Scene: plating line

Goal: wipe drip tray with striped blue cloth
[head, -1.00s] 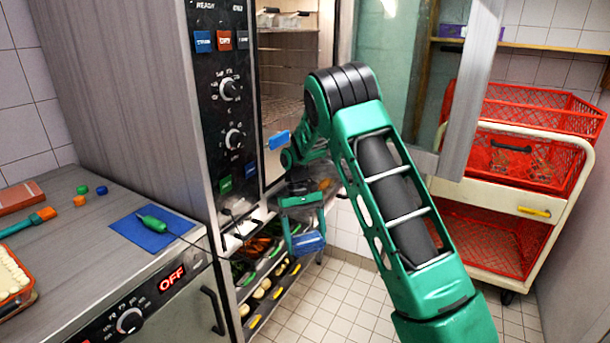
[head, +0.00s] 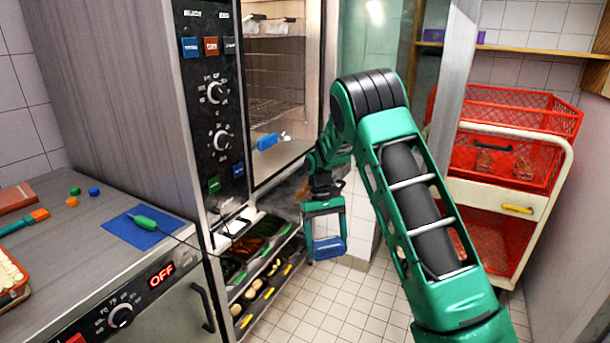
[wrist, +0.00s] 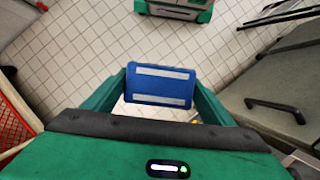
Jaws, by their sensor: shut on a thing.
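My gripper (head: 325,240) is shut on the striped blue cloth (head: 328,248) and holds it above the tiled floor, to the right of the tall steel oven unit. In the wrist view the cloth (wrist: 160,86) is a flat blue pad with two pale stripes, between the green fingers of my gripper (wrist: 159,92). It touches no other surface that I can see. I cannot pick out the drip tray with certainty in either view.
The oven (head: 130,90) stands open, with wire racks inside. Below it are sloping shelves with food bins (head: 265,265). A counter (head: 60,245) at left bears a blue mat (head: 135,235). A cart with red crates (head: 515,160) stands at right. Tiled floor (head: 340,310) lies open between.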

